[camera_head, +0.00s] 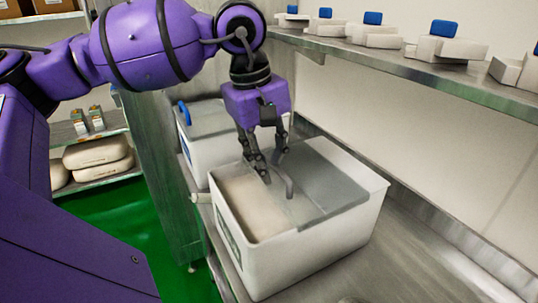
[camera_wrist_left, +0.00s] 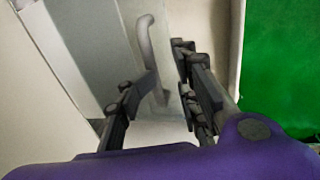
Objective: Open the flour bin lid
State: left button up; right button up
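The flour bin (camera_head: 318,258) is a white rectangular tub on the steel shelf. A grey lid panel (camera_head: 335,178) covers its right part, and pale flour (camera_head: 252,205) shows in its left part. A bent grey lid handle (camera_head: 289,184) stands up near the lid's inner edge. My left gripper (camera_head: 273,168) points down over the bin at the handle. In the left wrist view its fingers (camera_wrist_left: 168,88) are apart, with the handle (camera_wrist_left: 147,38) passing between them. I cannot tell whether a finger touches it. My right gripper is in neither view.
A second white bin (camera_head: 205,150) with a blue handle stands just behind. A steel shelf (camera_head: 395,62) with several blue-topped white pieces runs above right. Steel counter (camera_head: 410,245) is clear at the right. Sacks (camera_head: 97,155) lie on a rack at the left.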

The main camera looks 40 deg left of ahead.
pick_arm(q)
jog(key=shift+f, duration=0.1)
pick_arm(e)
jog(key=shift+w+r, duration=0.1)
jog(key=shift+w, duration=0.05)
pick_arm(q)
notch_tip(320, 180, up, 9)
jog(key=s+p, duration=0.1)
jog(key=p, duration=0.3)
jog(key=shift+s+a, duration=0.3)
jog(key=shift+a, duration=0.05)
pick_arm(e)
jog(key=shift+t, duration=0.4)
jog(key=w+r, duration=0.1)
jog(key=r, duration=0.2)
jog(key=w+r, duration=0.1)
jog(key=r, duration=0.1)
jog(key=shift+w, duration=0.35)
